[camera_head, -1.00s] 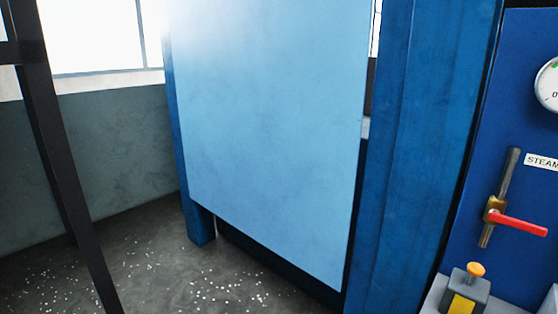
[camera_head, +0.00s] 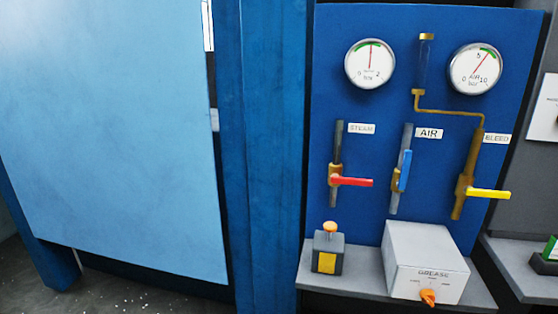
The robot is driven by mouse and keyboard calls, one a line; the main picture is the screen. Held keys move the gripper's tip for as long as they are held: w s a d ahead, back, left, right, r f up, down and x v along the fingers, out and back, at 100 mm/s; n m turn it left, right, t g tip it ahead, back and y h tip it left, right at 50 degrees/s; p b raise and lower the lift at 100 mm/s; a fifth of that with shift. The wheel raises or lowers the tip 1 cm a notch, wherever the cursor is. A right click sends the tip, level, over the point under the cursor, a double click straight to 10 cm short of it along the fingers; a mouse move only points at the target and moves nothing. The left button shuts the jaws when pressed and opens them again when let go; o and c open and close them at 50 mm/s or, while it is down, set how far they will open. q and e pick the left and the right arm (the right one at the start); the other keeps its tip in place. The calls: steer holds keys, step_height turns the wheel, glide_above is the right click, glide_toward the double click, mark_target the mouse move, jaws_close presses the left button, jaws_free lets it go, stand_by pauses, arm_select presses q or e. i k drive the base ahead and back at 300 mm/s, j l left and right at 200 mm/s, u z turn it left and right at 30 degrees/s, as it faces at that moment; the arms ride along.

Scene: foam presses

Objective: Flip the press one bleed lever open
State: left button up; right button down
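The bleed lever (camera_head: 488,193) is yellow and lies about level, pointing right, across its upright brass pipe (camera_head: 468,175). The label BLEED (camera_head: 497,138) is beside the pipe's upper part. The lever is on the right side of a blue valve panel (camera_head: 385,115). A red steam lever (camera_head: 352,181) also points right across its pipe. A blue air lever (camera_head: 404,170) stands upright along its pipe. Neither of my grippers shows in this view.
Two round gauges, a left one (camera_head: 370,64) and an air gauge (camera_head: 475,69), sit high on the panel. A grey ledge below holds a grease box (camera_head: 425,262) and a small dark box (camera_head: 328,252) with an orange knob. A large light-blue press panel (camera_head: 115,130) fills the left.

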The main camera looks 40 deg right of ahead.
mark_target(468, 190)
steer(key=z, duration=2.45)
